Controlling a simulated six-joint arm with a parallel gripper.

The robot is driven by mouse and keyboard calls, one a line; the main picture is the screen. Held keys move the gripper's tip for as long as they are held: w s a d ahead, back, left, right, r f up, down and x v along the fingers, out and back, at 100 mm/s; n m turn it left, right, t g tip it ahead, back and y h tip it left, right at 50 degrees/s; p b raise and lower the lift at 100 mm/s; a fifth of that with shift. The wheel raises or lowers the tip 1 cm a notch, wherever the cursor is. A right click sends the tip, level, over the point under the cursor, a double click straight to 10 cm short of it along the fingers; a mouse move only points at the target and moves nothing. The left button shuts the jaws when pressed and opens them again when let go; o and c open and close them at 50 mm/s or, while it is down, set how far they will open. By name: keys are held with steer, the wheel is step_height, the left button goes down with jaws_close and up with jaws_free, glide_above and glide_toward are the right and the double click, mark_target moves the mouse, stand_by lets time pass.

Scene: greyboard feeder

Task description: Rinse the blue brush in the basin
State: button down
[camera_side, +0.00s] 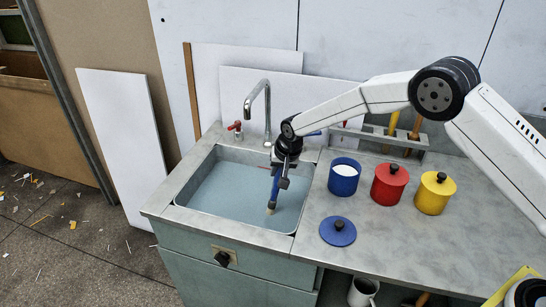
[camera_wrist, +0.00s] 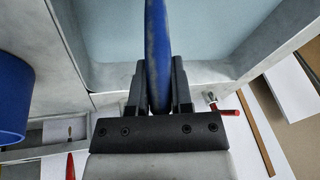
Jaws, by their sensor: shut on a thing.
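The blue brush (camera_side: 275,190) hangs tip down over the basin (camera_side: 190,190), its handle also showing in the wrist view (camera_wrist: 158,45). My gripper (camera_side: 281,180) is shut on the handle, which stands between both fingers in the wrist view (camera_wrist: 159,88). The pale bristle end (camera_side: 270,211) is low over the blue-grey water (camera_side: 235,195), near the basin's right side. I cannot tell for sure how deep the tip is in the water.
A chrome faucet (camera_side: 262,100) and red tap (camera_side: 236,126) stand behind the basin. Right of it are an open blue pot (camera_side: 343,184), its lid (camera_side: 338,232), and lidded red (camera_side: 388,187) and yellow (camera_side: 434,196) pots. A rack (camera_side: 400,137) holds brushes behind.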

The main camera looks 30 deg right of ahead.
steer(key=shift+w+a, duration=0.15)
steer(key=shift+a, duration=0.3)
stand_by(2.0)
steer(key=shift+r, duration=0.1)
step_height(320, 180, up, 12)
steer(key=shift+r, duration=0.15)
stand_by(2.2)
steer(key=shift+r, duration=0.15)
stand_by(1.1)
steer(key=shift+r, duration=1.85)
